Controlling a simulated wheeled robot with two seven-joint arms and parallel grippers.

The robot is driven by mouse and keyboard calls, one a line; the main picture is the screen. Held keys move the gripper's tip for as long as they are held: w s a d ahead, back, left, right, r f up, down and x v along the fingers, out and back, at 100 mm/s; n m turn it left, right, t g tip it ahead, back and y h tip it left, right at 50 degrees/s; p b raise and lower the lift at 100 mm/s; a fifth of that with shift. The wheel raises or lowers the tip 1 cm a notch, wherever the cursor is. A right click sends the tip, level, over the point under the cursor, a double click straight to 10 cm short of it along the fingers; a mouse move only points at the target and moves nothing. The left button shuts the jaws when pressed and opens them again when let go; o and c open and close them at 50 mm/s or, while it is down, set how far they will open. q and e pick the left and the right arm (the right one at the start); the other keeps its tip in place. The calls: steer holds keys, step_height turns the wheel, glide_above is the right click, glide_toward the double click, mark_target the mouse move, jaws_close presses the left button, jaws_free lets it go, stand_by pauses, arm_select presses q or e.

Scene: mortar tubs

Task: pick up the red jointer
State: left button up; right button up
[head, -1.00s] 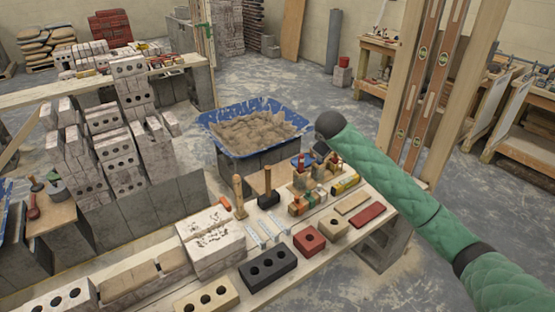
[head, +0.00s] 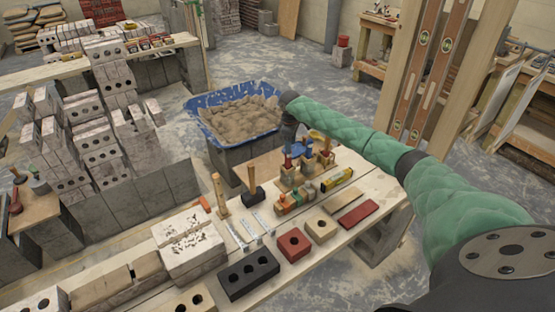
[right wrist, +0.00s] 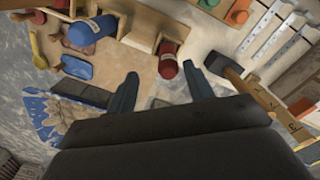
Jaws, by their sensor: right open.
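The red jointer shows its red handle (right wrist: 168,62) standing in a wooden block holder in the right wrist view. In the head view its red handle (head: 288,163) appears at the left end of the holder group, just below my wrist. My right gripper (right wrist: 160,69) is open, with one finger on each side of the red handle in the picture and apart from it. The jointer's lower part is hidden in the holder. A blue-handled tool (right wrist: 90,32) stands beside it. My left gripper is not in view.
A blue tub of mortar (head: 205,104) stands behind the bench. Bricks, including a red one (head: 294,244), cover the bench front.

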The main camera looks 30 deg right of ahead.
mark_target(288, 158)
steer(key=shift+s+a+r+n, duration=0.1)
steer(key=shift+a+r+n, duration=0.1)
steer(key=shift+a+n, duration=0.35)
steer(key=shift+r, duration=0.1)
steer(key=shift+n, duration=0.25)
step_height(288, 158, down, 2)
steer(key=shift+d+f+p, duration=0.1)
steer(key=shift+f+p, duration=0.05)
steer(key=shift+p, duration=0.3)
steer(key=shift+f, duration=0.4)
step_height(288, 158, down, 4)
steer(key=p, duration=0.2)
steer(key=shift+r+p, duration=0.15)
steer(key=shift+p, duration=0.2)
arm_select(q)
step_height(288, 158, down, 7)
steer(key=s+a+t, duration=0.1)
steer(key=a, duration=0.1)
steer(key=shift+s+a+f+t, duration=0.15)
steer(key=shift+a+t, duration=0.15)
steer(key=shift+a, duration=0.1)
arm_select(e)
steer(key=shift+f, duration=0.65)
steer(key=c, duration=1.1)
